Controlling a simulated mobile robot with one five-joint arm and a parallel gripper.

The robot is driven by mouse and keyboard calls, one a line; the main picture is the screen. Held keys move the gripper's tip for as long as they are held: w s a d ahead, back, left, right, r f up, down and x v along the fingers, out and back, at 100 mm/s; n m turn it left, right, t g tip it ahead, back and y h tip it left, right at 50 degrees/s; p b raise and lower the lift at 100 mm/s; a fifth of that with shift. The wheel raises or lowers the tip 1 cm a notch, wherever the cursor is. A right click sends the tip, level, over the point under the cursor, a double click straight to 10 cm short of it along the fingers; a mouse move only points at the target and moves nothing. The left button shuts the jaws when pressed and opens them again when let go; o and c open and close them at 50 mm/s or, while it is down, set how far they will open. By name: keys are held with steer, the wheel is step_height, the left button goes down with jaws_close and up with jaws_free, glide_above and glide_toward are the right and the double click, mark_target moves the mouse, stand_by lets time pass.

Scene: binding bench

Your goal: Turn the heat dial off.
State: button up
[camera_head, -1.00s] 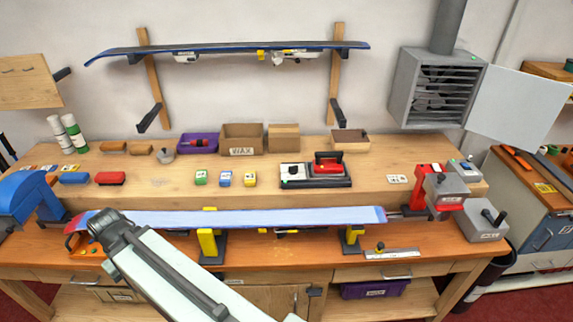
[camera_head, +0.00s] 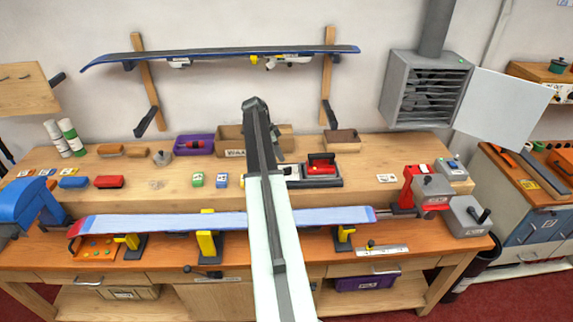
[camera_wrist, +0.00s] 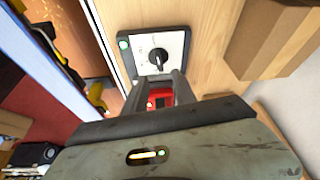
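The heat dial (camera_wrist: 158,57) is a black knob on a white panel (camera_wrist: 175,41) in the wrist view. A green light (camera_wrist: 124,44) sits near the panel's edge. The dial's setting cannot be read. In the head view the panel (camera_head: 292,172) is partly hidden behind my arm, left of the red iron (camera_head: 321,165). My gripper (camera_wrist: 161,76) shows two grey fingers apart, with the knob just beyond their tips. Nothing is held. Part of the red iron (camera_wrist: 159,98) shows between the fingers.
A long blue-edged ski or board (camera_head: 165,223) lies on yellow-topped supports in front. A wax box (camera_head: 231,142) and an open wooden box (camera_head: 342,141) stand behind. A grey heater-like cabinet (camera_head: 425,90) hangs at right.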

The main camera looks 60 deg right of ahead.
mark_target(286, 168)
steer(key=b+x, duration=0.7)
steer(key=x, duration=0.1)
steer(key=shift+w+a, duration=0.1)
steer(key=shift+w, duration=0.1)
steer(key=shift+r, duration=0.1)
